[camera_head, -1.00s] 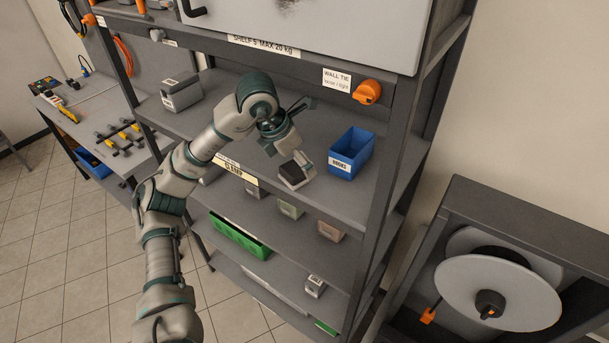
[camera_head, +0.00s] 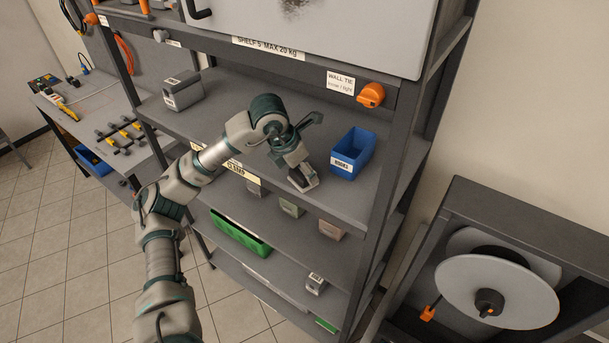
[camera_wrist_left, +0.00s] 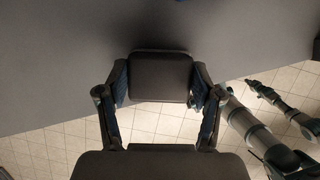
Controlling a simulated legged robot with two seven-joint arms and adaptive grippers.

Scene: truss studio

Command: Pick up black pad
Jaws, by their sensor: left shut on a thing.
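The black pad (camera_wrist_left: 160,76) is a dark block with rounded corners, between the two fingers of my left gripper in the left wrist view. The fingers press on its left and right sides. In that view it overlaps the shelf's front edge, with floor tiles behind its lower part. In the head view my left gripper (camera_head: 302,180) points down near the front edge of the shelf (camera_head: 235,105), left of a blue bin. The pad is mostly hidden there by the fingers. I cannot tell whether it touches the shelf.
The blue bin (camera_head: 353,153) stands close to the right of my left gripper. A grey box (camera_head: 182,92) is at the shelf's left. A rack post (camera_head: 400,180) rises at right, and a shelf board is above. The shelf middle is clear.

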